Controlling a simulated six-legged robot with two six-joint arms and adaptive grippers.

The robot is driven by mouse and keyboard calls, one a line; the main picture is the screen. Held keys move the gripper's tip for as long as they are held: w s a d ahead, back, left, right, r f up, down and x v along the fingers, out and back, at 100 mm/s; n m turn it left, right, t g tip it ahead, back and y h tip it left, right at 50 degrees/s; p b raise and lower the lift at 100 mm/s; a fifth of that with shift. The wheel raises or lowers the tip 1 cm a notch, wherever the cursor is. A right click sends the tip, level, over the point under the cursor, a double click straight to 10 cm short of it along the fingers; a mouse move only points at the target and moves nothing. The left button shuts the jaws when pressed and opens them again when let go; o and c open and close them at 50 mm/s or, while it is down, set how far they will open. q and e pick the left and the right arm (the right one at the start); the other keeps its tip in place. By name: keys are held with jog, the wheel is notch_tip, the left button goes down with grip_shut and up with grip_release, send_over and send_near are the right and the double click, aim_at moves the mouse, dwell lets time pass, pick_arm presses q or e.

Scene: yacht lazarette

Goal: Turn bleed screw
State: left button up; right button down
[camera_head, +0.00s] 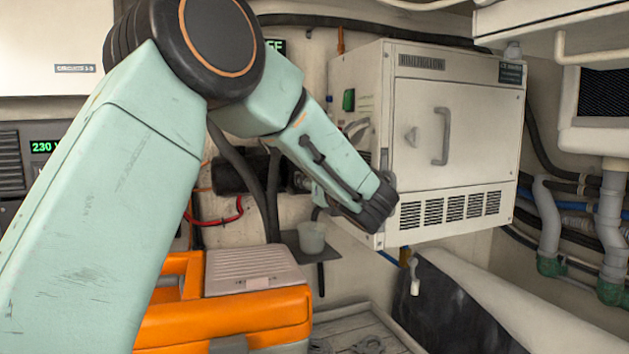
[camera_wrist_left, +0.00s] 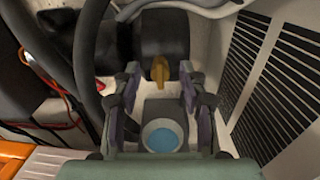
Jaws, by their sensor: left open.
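A brass-yellow bleed screw (camera_wrist_left: 160,70) with a flat wing head shows in the left wrist view, on a dark cylindrical body (camera_wrist_left: 165,35). My left gripper (camera_wrist_left: 159,78) is open, one finger to each side of the screw in the picture. The screw appears between or just beyond the fingertips, with a gap on both sides; its exact depth I cannot tell. In the head view my left arm reaches in front of the dark cylinder (camera_head: 240,173); the screw cannot be made out there. My right gripper is in neither view.
A small cup (camera_head: 311,237) stands on a dark bracket below the gripper; blue shows inside it in the wrist view (camera_wrist_left: 163,138). A white cabinet (camera_head: 455,140) with vents is close on the right. Black hoses run left of the gripper. An orange toolbox (camera_head: 225,318) sits below.

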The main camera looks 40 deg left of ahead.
pick_arm(q)
jog(key=shift+d, duration=0.1)
jog(key=v, duration=1.2)
dwell(0.4)
